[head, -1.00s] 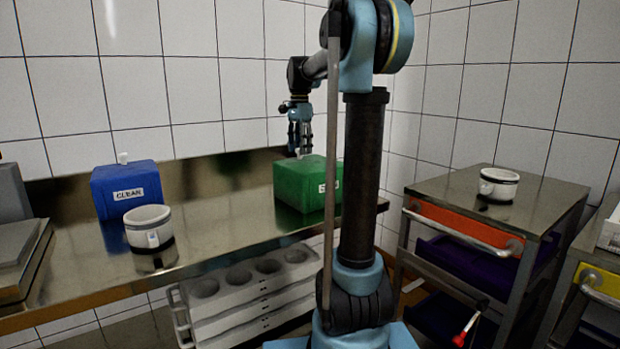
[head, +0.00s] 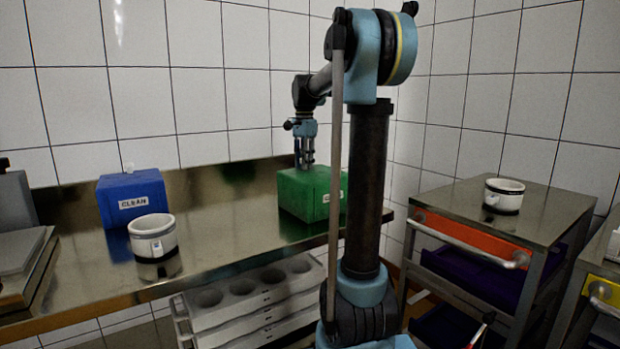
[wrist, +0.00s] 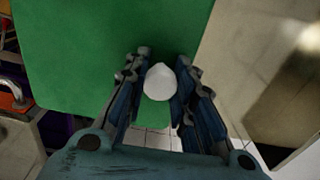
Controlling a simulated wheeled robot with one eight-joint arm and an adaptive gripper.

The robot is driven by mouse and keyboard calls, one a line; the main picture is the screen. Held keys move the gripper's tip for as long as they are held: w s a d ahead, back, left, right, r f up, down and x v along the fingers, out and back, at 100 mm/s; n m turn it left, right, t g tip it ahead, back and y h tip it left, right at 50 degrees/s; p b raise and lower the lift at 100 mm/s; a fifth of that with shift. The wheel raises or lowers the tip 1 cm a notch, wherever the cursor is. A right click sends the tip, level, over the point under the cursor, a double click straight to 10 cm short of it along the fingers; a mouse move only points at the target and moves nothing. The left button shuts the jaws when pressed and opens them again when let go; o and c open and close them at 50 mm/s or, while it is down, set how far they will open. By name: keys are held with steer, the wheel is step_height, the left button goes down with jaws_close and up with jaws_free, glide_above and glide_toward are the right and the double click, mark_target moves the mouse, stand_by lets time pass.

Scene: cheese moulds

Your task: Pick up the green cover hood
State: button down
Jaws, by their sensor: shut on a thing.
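The green cover hood (head: 311,194) is a box with a white label, standing on the steel bench right of its middle, partly behind my arm. In the wrist view its green top (wrist: 90,50) fills much of the upper left. My gripper (head: 305,163) is above the hood, pointing down. In the wrist view my gripper (wrist: 160,85) has its fingers on both sides of the hood's white knob (wrist: 160,82) and is shut on it. The hood appears to rest on the bench; I see no gap below it.
A blue hood (head: 131,196) labelled CLEAN stands at the left of the bench (head: 215,225), with a white mould (head: 152,236) in front of it. Another white mould (head: 503,195) sits on the steel cart (head: 470,205) at right. Stacked white mould trays (head: 255,300) are below the bench.

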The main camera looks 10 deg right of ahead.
step_height(320, 180, up, 10)
stand_by(0.5)
stand_by(0.5)
